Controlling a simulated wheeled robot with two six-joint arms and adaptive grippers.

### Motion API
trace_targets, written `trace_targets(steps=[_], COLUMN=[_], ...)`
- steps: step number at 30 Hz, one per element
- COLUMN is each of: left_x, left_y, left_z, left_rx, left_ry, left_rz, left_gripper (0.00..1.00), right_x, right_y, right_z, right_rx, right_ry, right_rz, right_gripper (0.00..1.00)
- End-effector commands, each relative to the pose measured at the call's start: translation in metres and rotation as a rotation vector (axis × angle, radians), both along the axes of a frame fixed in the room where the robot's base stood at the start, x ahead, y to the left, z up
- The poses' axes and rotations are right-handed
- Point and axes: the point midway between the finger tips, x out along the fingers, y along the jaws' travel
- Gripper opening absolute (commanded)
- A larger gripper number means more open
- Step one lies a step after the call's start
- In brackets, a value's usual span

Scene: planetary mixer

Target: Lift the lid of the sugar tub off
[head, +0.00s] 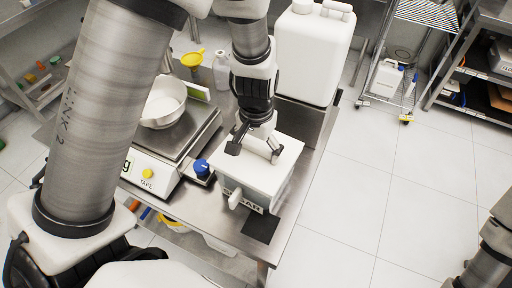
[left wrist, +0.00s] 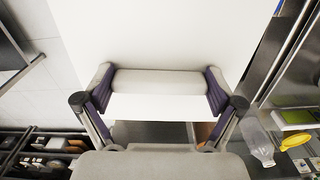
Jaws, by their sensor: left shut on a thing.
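The white sugar tub (head: 270,200) stands on the steel table, with its dark-lettered label on the near side. Its white lid (head: 284,158) is over the top; I cannot tell whether it is seated or slightly raised. My left gripper (head: 256,148) is over the lid, with its fingers spread to either side of the lid's handle. In the left wrist view, the left gripper (left wrist: 158,84) is shut on the white bar handle (left wrist: 157,80), with a purple pad at each end. The lid's white top (left wrist: 155,35) fills the space beyond.
A scale (head: 150,168) with a white bowl (head: 163,104) stands left of the tub, its blue knob (head: 202,168) close by. A big white canister (head: 312,55) stands behind. A dark mat (head: 262,228) lies in front. The floor at right is open.

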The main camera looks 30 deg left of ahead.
Motion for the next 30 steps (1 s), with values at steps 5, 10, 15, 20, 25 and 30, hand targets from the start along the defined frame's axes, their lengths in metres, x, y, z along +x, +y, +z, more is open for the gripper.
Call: trace_targets(steps=[5,10,15,20,25,30], left_x=[0.0,-0.001,-0.001,-0.001,-0.001,-0.001], left_y=[0.0,0.0,0.0,0.0,0.0,0.0], left_z=[0.004,0.004,0.016,0.032,0.045,0.044], left_rx=[0.0,0.0,0.0,0.0,0.0,0.0], left_ry=[0.001,0.002,0.001,0.002,0.002,0.002], left_rz=[0.0,0.0,0.0,0.0,0.0,0.0], left_gripper=[0.45,0.45,0.45,0.45,0.45,0.45], right_x=[0.0,0.0,0.0,0.0,0.0,0.0], right_y=[0.0,0.0,0.0,0.0,0.0,0.0], right_z=[0.004,0.004,0.015,0.031,0.043,0.041], right_rx=[0.0,0.0,0.0,0.0,0.0,0.0], right_ry=[0.0,0.0,0.0,0.0,0.0,0.0], right_rz=[0.0,0.0,0.0,0.0,0.0,0.0], right_gripper=[0.4,0.4,0.4,0.4,0.4,0.4])
